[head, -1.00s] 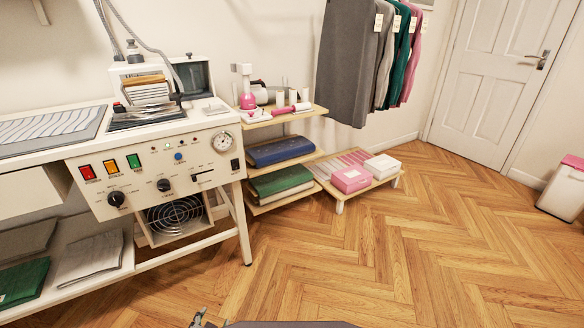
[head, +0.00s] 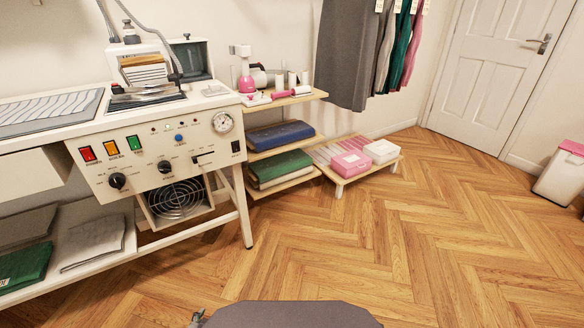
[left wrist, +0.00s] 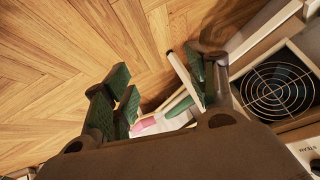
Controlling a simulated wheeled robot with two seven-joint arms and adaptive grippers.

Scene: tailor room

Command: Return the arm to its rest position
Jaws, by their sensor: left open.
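My left gripper (left wrist: 157,72) shows in the left wrist view. Its green-padded fingers are spread apart with nothing between them. Behind them are the wood floor and, further right, a shelf's edge and the fan grille (left wrist: 272,92). My right gripper is in neither view.
The cream control machine (head: 165,165) stands at the left. Shelves with folded cloth (head: 280,136) and a low stand with pink and white boxes (head: 350,164) are beside it. A pink-lidded bin (head: 562,178) is at the right. The herringbone floor (head: 400,250) is clear.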

